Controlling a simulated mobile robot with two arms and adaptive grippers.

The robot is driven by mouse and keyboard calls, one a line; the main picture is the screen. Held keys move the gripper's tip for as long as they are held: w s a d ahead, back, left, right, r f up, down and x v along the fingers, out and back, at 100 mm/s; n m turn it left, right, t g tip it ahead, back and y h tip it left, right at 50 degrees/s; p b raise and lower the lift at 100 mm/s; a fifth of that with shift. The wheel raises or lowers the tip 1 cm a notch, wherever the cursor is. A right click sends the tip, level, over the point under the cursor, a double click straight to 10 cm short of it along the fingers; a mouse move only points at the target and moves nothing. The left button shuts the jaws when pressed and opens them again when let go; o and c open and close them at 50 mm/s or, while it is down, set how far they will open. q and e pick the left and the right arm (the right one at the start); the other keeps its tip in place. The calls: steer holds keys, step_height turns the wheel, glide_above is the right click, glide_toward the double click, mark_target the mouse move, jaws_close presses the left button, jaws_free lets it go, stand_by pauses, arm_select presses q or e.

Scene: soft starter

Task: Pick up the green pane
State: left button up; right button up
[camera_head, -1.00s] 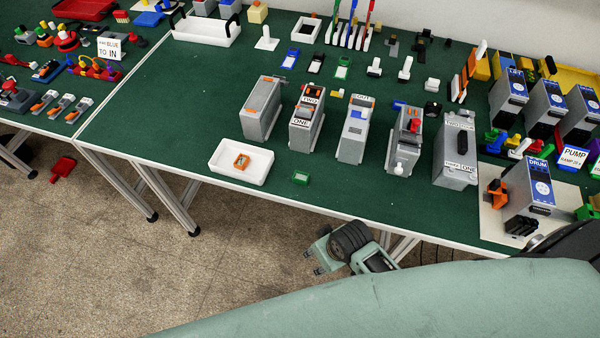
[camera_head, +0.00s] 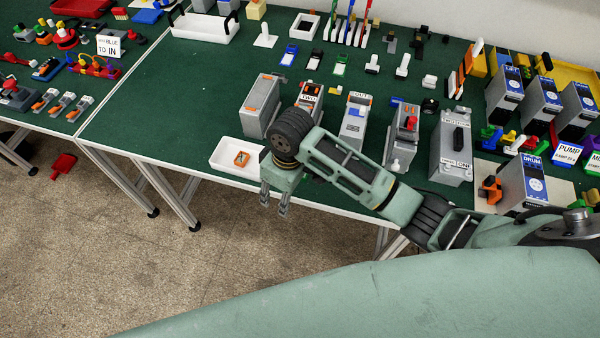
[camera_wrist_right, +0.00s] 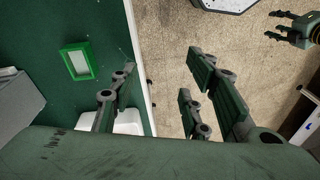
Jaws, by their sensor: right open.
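A small green-framed pane with a pale middle lies flat on the green table top near the front edge, seen in the right wrist view (camera_wrist_right: 78,60). In the head view my right arm hides that spot. A similar green-framed pane (camera_head: 341,65) lies farther back on the table. My right gripper (camera_head: 275,205) is open and empty, fingers pointing down at the front edge by the white tray. In the right wrist view its fingers (camera_wrist_right: 158,92) are apart, with the near pane to their left. My left gripper (camera_wrist_right: 295,29) shows small in that view, its jaw state unclear.
A white tray (camera_head: 222,161) with an orange piece stands left of my right gripper. Grey modules, including one at the left (camera_head: 260,106), stand in a row behind it. Open floor (camera_head: 110,245) lies before the table.

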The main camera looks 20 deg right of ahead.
steer(key=w+d+r, duration=0.2)
steer(key=w+d+r+h, duration=0.1)
steer(key=w+d+r, duration=0.1)
steer(key=w, duration=0.1)
steer(key=w+d+r+g+h, duration=0.1)
steer(key=w+d, duration=0.1)
steer(key=shift+w+d+r, duration=0.1)
steer(key=shift+w+r, duration=0.2)
steer(key=shift+r, duration=0.1)
steer(key=shift+d+f, duration=0.15)
steer(key=f+p, duration=0.1)
steer(key=f, duration=0.1)
steer(key=f+p, duration=0.1)
steer(key=f, duration=0.1)
steer(key=f+p, duration=0.1)
steer(key=f, duration=0.1)
steer(key=shift+s+d+f, duration=0.15)
steer(key=shift+s+d, duration=0.05)
steer(key=shift+s, duration=0.2)
steer(key=shift+f, duration=0.45)
steer(key=c, duration=0.9)
